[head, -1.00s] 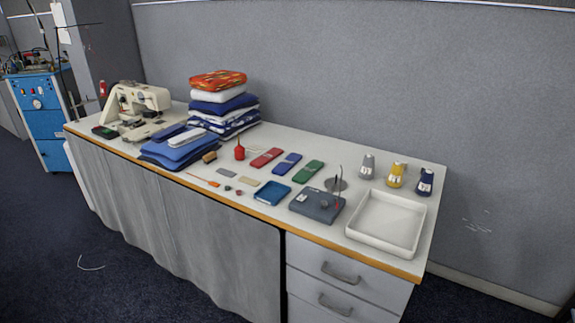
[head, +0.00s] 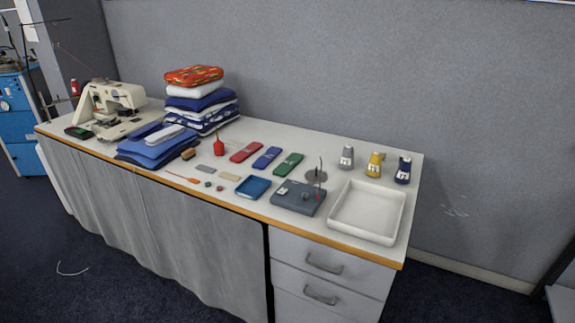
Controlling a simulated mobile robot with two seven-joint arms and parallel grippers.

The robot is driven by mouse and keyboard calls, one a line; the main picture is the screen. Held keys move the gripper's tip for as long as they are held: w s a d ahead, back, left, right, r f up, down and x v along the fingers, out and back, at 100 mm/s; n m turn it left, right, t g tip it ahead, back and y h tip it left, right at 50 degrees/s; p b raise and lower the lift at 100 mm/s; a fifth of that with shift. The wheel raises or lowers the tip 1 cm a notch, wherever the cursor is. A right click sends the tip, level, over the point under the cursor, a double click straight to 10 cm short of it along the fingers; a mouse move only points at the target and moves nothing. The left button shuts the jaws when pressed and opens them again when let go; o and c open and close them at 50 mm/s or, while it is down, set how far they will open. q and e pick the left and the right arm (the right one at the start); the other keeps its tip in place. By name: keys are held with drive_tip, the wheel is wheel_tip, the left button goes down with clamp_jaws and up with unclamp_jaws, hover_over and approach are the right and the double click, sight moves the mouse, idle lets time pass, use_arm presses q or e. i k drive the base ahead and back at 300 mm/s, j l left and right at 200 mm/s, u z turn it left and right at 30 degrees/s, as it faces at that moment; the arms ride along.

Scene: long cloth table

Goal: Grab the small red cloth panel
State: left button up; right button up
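The small red cloth panel (head: 246,152) lies flat on the table (head: 330,146), with a small pale mark on it. It is the leftmost in a row with a blue panel (head: 267,158) and a green panel (head: 289,164). A red oil can (head: 219,146) stands just to its left. Neither of my grippers shows in the head view.
A sewing machine (head: 112,104) and a tall stack of folded cloth (head: 201,106) stand on the left. Three small bottle-like items, one yellow (head: 375,164), stand at the back right.

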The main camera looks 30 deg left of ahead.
sight(248, 151)
drive_tip(key=i+j+u, duration=0.15)
drive_tip(key=j, duration=0.5)
drive_tip(key=i+j+u, duration=0.15)
drive_tip(key=j, duration=0.5)
drive_tip(key=i+j+u, duration=0.2)
drive_tip(key=i+j, duration=0.15)
drive_tip(key=j, duration=0.2)
drive_tip(key=i+j+u, duration=0.15)
drive_tip(key=i+j, duration=0.15)
drive_tip(key=j, duration=0.3)
drive_tip(key=i+j+u, duration=0.15)
drive_tip(key=i+j, duration=0.2)
drive_tip(key=j, duration=0.15)
drive_tip(key=i+j+u, duration=0.15)
drive_tip(key=i+j, duration=0.2)
drive_tip(key=j, duration=0.15)
